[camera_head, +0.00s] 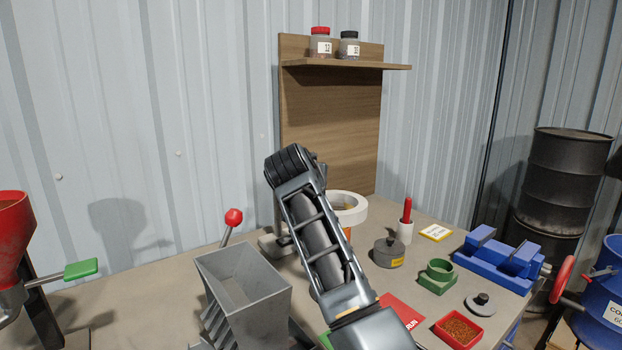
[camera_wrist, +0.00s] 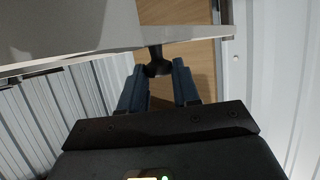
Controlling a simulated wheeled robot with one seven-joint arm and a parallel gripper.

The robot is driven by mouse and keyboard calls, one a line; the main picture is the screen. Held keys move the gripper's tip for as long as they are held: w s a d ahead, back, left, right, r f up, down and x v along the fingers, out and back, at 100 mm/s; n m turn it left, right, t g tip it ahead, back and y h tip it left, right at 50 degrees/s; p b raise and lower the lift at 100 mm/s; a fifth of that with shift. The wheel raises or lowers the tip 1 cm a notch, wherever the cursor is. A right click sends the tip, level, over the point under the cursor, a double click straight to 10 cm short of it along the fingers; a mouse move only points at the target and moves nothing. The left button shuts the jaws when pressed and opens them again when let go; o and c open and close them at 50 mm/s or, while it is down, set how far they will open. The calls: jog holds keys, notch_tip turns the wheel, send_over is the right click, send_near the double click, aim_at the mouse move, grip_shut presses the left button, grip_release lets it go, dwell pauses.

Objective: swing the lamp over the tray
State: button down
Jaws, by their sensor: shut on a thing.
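A white ring-shaped lamp head (camera_head: 361,212) shows above the back of the bench, partly behind my arm. A grey base with an upright post (camera_head: 271,243) stands left of it. In the wrist view, a pale grey body (camera_wrist: 70,28) fills the upper left; I cannot tell surely that it is the lamp. My gripper (camera_wrist: 158,66) is shut on a black knob (camera_wrist: 156,52) next to this body. In the head view my arm hides the gripper. A small red tray (camera_head: 441,329) of brown granules lies at the front right.
A grey hopper (camera_head: 243,280) stands left of my arm. A dark lidded pot (camera_head: 388,252), a green holder (camera_head: 437,279) and a blue vice (camera_head: 496,258) stand right. A wooden backboard (camera_head: 330,130) with a jar shelf rises behind.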

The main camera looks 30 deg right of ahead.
jog(key=c, duration=0.9)
grip_release()
jog(key=shift+a, duration=0.15)
jog(key=shift+o, duration=0.2)
jog(key=b+v, duration=0.1)
jog(key=v, duration=0.6)
jog(key=shift+s+a+r, duration=0.2)
jog(key=shift+a, duration=0.05)
